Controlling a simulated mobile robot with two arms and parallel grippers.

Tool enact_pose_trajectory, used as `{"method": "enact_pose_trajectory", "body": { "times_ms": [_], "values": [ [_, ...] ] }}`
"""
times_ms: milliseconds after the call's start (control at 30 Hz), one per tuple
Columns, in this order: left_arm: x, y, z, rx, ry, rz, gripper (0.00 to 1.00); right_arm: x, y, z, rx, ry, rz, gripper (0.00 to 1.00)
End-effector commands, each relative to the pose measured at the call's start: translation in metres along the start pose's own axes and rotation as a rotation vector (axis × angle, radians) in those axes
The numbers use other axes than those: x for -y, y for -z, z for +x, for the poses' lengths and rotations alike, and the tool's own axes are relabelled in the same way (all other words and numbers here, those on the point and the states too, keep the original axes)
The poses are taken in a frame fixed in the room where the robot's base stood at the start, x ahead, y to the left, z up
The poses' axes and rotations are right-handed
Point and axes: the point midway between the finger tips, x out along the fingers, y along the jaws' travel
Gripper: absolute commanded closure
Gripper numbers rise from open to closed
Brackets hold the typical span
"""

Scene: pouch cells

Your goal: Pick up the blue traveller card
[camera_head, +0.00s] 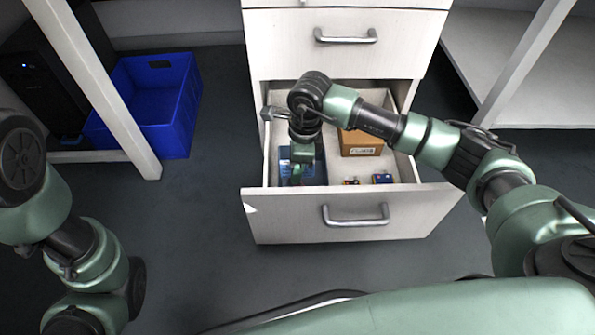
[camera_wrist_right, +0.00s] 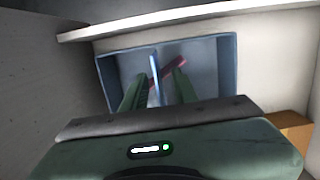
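An open drawer (camera_head: 256,205) holds a blue tray (camera_head: 317,172) at its left side. My right gripper (camera_head: 300,178) points down into this tray. In the right wrist view its two green fingers (camera_wrist_right: 158,88) are apart, inside the tray (camera_wrist_right: 228,65). A thin bright blue upright piece (camera_wrist_right: 155,78) stands between the fingers, seen edge-on. It may be the blue traveller card or a divider; I cannot tell which. A dark red bar-shaped thing (camera_wrist_right: 168,69) lies beyond it, partly hidden by the fingers. My left arm shows at the left, but its gripper does not.
A cardboard box (camera_head: 360,145) stands in the drawer's back right, also visible in the wrist view (camera_wrist_right: 292,130). Small blue items (camera_head: 382,178) lie near the drawer front. The drawer walls are close around my right gripper. A blue crate (camera_head: 165,105) stands on the floor at left.

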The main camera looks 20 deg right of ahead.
Motion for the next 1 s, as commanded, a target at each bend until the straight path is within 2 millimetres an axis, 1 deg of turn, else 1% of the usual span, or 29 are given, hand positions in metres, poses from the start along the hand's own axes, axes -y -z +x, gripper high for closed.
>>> {"method": "enact_pose_trajectory", "body": {
  "times_ms": [900,967,1000],
  "values": [
    [-0.0003,0.0002,-0.0005,0.0,-0.001,0.0,0.73,0.0001,0.0007,0.004,0.0,0.0,0.001,0.72],
    [-0.0003,0.0001,-0.0006,0.0,-0.001,0.0,0.73,0.0001,0.0007,0.004,0.0,0.0,0.001,0.88],
    [-0.0003,0.0001,-0.0006,0.0,-0.001,0.0,0.73,0.0001,0.0007,0.004,0.0,0.0,0.001,0.99]
  ]
}}
